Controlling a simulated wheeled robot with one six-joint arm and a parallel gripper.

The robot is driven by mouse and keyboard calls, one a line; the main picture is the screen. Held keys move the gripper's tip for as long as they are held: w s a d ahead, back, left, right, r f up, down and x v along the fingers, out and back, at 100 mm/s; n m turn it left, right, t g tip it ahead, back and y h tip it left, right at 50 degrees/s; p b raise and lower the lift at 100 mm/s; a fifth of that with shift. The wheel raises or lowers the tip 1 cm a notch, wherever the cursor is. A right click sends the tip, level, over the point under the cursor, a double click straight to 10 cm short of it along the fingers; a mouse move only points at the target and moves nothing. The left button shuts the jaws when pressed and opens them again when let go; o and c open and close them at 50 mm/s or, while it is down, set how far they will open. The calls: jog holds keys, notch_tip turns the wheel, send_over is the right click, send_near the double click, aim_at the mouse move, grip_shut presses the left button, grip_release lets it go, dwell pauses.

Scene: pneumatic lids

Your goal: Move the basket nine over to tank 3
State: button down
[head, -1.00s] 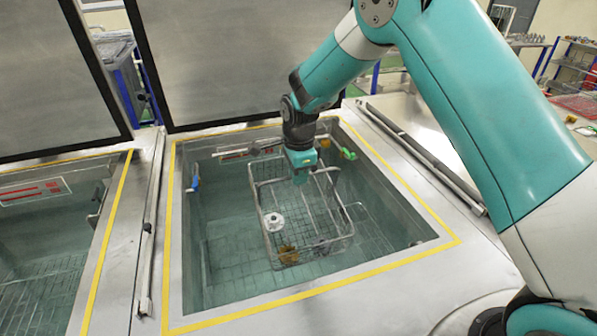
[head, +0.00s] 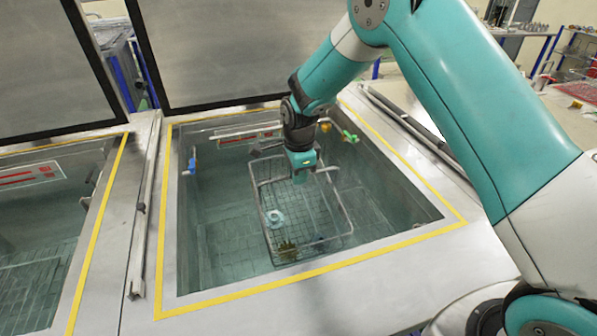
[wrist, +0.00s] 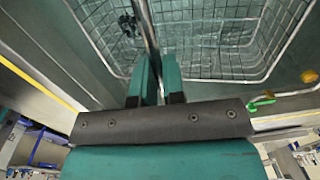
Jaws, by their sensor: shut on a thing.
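My gripper (head: 300,176) is over the right-hand open tank (head: 205,225), pointing down. It is shut on the handle of a wire basket (head: 345,228); the bar between the fingers also shows in the wrist view (wrist: 149,40). The basket hangs inside the tank, its lower part in the greenish liquid. A pale ring-shaped part (head: 275,218) and a brownish part (head: 288,248) lie in the basket. I cannot read any number on the basket or the tank.
A second open tank (head: 40,235) lies to the left, past a metal divider. Raised lids (head: 225,50) stand behind both tanks. Blue (head: 192,163) and green (head: 350,136) valve handles stick out from the tank walls. A long rod (head: 425,135) runs along the right deck.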

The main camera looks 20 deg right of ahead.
notch_tip(320, 180, down, 6)
jog(key=b, duration=0.3)
jog(key=shift+b, duration=0.4)
jog(key=shift+f+b, duration=0.5)
jog(key=shift+f, duration=0.35)
dwell(0.7)
jog(key=shift+s+f+b, duration=0.2)
jog(key=shift+f+b, duration=0.15)
jog(key=shift+f, duration=0.2)
dwell(0.4)
jog(key=c, duration=1.2)
grip_release()
jog(key=shift+w+f, duration=0.1)
jog(key=shift+w, duration=0.05)
jog(key=shift+o, duration=0.4)
notch_tip(320, 180, up, 17)
jog(key=b, duration=0.2)
jog(key=shift+s+r+b, duration=0.2)
jog(key=shift+s+b, duration=0.1)
jog(key=shift+b, duration=0.05)
notch_tip(320, 180, up, 12)
jog(key=p, duration=1)
jog(key=shift+r, duration=0.1)
